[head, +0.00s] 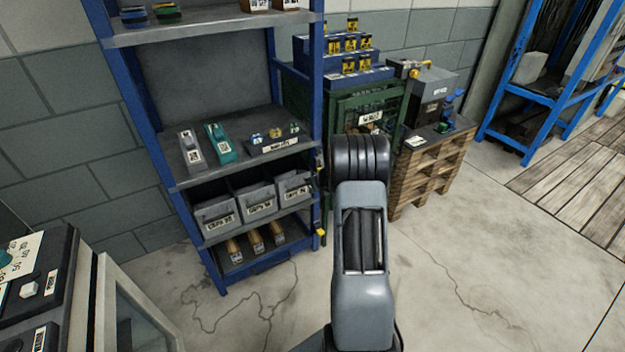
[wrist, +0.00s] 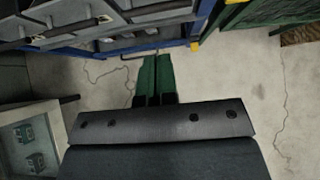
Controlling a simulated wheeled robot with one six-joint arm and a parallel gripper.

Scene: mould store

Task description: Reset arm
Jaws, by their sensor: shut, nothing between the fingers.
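My gripper (wrist: 153,80) shows in the wrist view as two green fingers side by side, shut with nothing between them. It points toward the shelf's lower front and hangs over the floor, apart from the things around it. In the head view my grey arm stands in the middle, and the gripper itself cannot be seen there.
A blue shelf (head: 218,180) with grey bins (head: 255,203) stands left of my arm. Behind my arm are a green crate (head: 375,105) and a wooden pallet stack (head: 430,170). A console (head: 40,275) is at lower left. Cracked concrete floor (head: 480,270) lies free at right.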

